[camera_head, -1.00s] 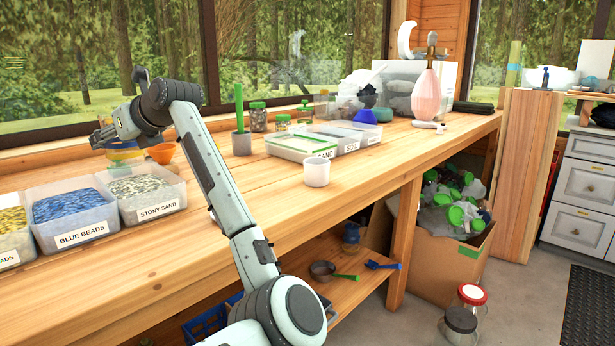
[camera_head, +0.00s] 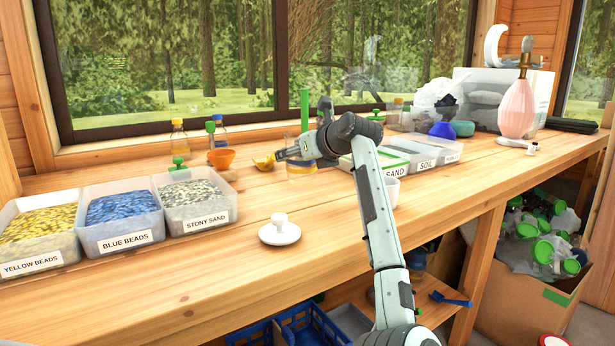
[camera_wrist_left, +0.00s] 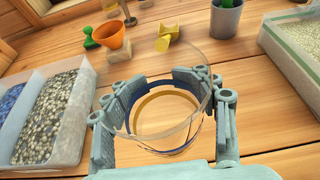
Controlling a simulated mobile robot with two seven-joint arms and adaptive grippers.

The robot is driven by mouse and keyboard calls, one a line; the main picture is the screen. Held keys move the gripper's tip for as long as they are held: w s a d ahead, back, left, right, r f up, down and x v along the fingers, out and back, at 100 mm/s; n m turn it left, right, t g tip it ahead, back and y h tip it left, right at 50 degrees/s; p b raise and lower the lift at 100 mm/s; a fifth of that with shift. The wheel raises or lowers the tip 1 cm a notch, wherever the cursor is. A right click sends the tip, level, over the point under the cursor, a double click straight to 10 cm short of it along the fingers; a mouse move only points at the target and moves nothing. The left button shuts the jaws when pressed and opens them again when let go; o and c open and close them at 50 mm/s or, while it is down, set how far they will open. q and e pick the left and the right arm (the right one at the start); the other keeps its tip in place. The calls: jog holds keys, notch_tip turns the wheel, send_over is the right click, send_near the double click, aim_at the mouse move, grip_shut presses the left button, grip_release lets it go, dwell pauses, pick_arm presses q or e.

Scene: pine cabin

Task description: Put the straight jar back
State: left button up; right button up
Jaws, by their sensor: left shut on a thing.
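A clear straight-sided jar (camera_head: 300,168) with blue and yellow bands is above the middle of the workbench in the head view. My left gripper (camera_head: 288,154) is shut on it. In the left wrist view the jar (camera_wrist_left: 168,122) sits between the two fingers, its wide round mouth facing the camera and its inside looking empty. The head view does not clearly show whether its base touches the bench. My right gripper is not in view.
An orange funnel (camera_head: 221,158) and a yellow piece (camera_head: 263,161) stand left of the jar. Bins of yellow beads (camera_head: 38,240), blue beads (camera_head: 122,222) and stony sand (camera_head: 195,203) line the left. A white lidlike dish (camera_head: 279,234) lies in front; bare wood surrounds it.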

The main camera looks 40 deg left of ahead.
pick_arm(q)
jog(key=shift+w+d+f, duration=0.35)
jog(key=shift+w+f, duration=0.1)
jog(key=shift+w, duration=0.15)
jog(key=shift+w+d+f, duration=0.35)
jog(key=shift+w+f, duration=0.05)
jog(key=shift+w, duration=0.2)
notch_tip(320, 180, down, 4)
jog(key=shift+r, duration=0.1)
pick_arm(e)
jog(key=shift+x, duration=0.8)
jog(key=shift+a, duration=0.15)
pick_arm(q)
jog(key=shift+f, duration=0.25)
jog(key=o, duration=1.3)
jog(key=shift+o, duration=1)
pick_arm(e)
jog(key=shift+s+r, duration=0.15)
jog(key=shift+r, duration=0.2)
pick_arm(q)
jog(key=shift+r, duration=0.15)
